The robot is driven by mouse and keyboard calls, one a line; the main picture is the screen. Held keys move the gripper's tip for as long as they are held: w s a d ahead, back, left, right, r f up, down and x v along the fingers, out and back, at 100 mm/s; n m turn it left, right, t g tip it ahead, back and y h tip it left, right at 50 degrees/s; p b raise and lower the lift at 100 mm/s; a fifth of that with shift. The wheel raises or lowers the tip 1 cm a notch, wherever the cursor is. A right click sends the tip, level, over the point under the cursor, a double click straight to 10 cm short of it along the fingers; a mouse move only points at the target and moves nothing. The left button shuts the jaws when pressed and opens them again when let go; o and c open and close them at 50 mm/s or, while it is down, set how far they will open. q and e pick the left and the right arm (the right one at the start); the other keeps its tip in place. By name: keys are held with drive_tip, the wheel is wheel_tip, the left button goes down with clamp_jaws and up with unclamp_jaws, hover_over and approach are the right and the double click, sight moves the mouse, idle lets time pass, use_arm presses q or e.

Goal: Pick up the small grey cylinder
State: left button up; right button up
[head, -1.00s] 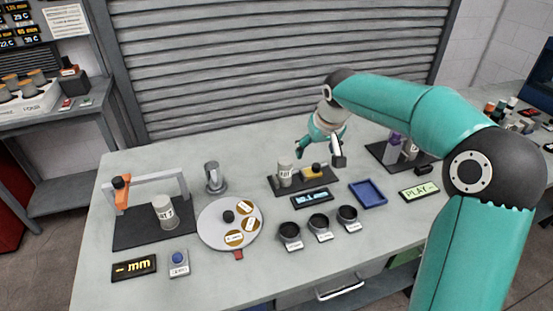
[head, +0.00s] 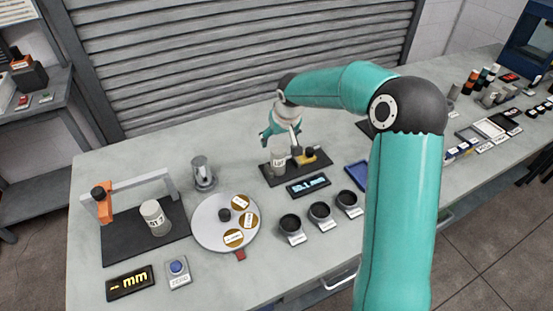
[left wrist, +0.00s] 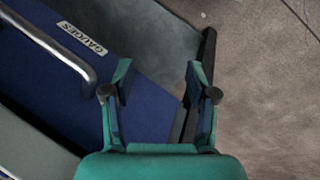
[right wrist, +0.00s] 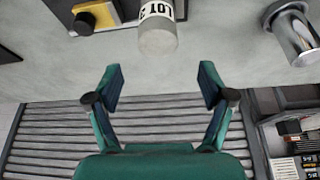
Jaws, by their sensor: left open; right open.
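A small grey cylinder with a white LOT label (head: 278,161) stands upright on a dark mat (head: 285,180) mid-bench; it also shows in the right wrist view (right wrist: 158,38). My right gripper (head: 281,146) is open and empty, close behind and above it. In the right wrist view its fingers (right wrist: 162,84) are apart, with the cylinder beyond their tips, not between them. My left gripper (left wrist: 159,78) is open and empty in the left wrist view, by a blue drawer front labelled GAUGES (left wrist: 70,75).
A yellow-and-black device (head: 308,157) sits right beside the cylinder, a display (head: 308,187) in front. A shiny metal post (head: 204,173) and round plate (head: 212,238) are left. Three dark cups (head: 320,213) stand in front. A shutter (head: 200,65) closes off the back.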

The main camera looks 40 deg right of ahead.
sight(278, 149)
drive_tip(key=shift+w+d+f, duration=0.2)
drive_tip(key=shift+f, duration=0.5)
drive_tip(key=f, duration=0.1)
drive_tip(key=f+p, duration=0.1)
drive_tip(key=f, duration=0.2)
drive_tip(key=shift+w+d+f, duration=0.15)
drive_tip(key=shift+w+f, duration=0.1)
drive_tip(key=shift+w+f+p, duration=0.2)
drive_tip(key=shift+f+p, duration=0.1)
drive_tip(key=shift+f, duration=0.2)
drive_tip(key=shift+r, duration=0.1)
clamp_jaws()
